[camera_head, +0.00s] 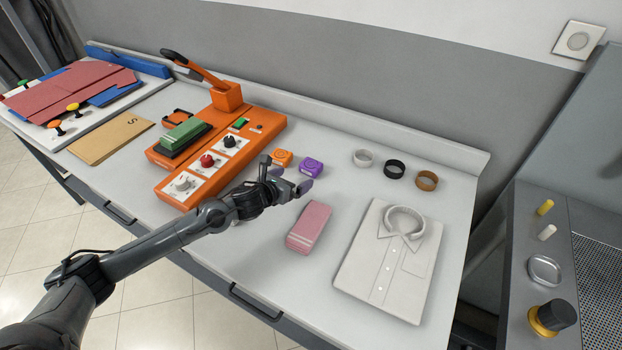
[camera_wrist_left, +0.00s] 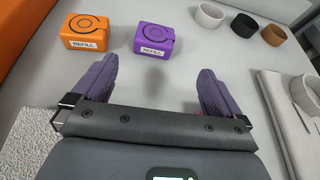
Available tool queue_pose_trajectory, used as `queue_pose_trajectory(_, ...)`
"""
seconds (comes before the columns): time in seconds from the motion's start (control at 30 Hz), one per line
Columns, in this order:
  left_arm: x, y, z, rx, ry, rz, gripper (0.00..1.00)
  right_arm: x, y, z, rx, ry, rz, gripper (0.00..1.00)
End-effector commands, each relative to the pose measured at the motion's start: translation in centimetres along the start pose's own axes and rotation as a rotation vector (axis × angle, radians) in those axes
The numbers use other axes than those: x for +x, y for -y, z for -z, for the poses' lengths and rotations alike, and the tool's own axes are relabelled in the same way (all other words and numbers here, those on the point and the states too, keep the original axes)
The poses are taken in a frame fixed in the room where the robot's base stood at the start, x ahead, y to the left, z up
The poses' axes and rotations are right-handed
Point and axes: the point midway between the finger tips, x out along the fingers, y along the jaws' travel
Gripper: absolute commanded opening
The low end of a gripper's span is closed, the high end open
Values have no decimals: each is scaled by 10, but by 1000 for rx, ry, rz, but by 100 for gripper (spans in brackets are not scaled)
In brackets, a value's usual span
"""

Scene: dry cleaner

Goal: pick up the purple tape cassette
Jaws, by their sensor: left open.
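The purple tape cassette (camera_head: 312,167) lies on the white table, just right of an orange cassette (camera_head: 283,157) and beside the orange machine. In the left wrist view the purple cassette (camera_wrist_left: 154,39) shows a "REFILL" label on its front and lies ahead of my fingers, between their lines but nearer the left finger. My left gripper (camera_head: 294,186) is open and empty, on the near side of the purple cassette and apart from it. Its two purple-grey fingers spread wide in the left wrist view (camera_wrist_left: 157,85). My right gripper does not show.
The orange cassette (camera_wrist_left: 87,32) stands left of the purple one. The orange machine (camera_head: 225,137) is further left. White, black and brown rings (camera_head: 395,169) lie to the right. A pink folded cloth (camera_head: 309,228) and a folded white shirt (camera_head: 385,270) lie in front and right.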

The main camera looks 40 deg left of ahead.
Motion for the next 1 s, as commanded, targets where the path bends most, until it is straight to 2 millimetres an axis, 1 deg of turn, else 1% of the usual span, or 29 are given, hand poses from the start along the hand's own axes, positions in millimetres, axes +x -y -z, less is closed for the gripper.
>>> queue_pose_trajectory(0.03,5,-4,2,22,6,-1,100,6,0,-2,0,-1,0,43)
queue_pose_trajectory(0.17,19,-7,-1,50,13,0,100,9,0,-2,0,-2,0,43)
queue_pose_trajectory(0.4,50,-7,-2,48,13,0,100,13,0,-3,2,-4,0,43)
queue_pose_trajectory(0.5,57,-6,-2,49,11,1,100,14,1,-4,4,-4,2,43)
queue_pose_trajectory(0.67,64,-7,-2,49,10,1,100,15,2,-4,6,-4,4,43)
queue_pose_trajectory(0.77,73,-8,-2,47,11,0,100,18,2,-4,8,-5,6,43)
queue_pose_trajectory(1.0,102,-10,-3,46,10,0,100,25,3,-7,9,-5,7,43)
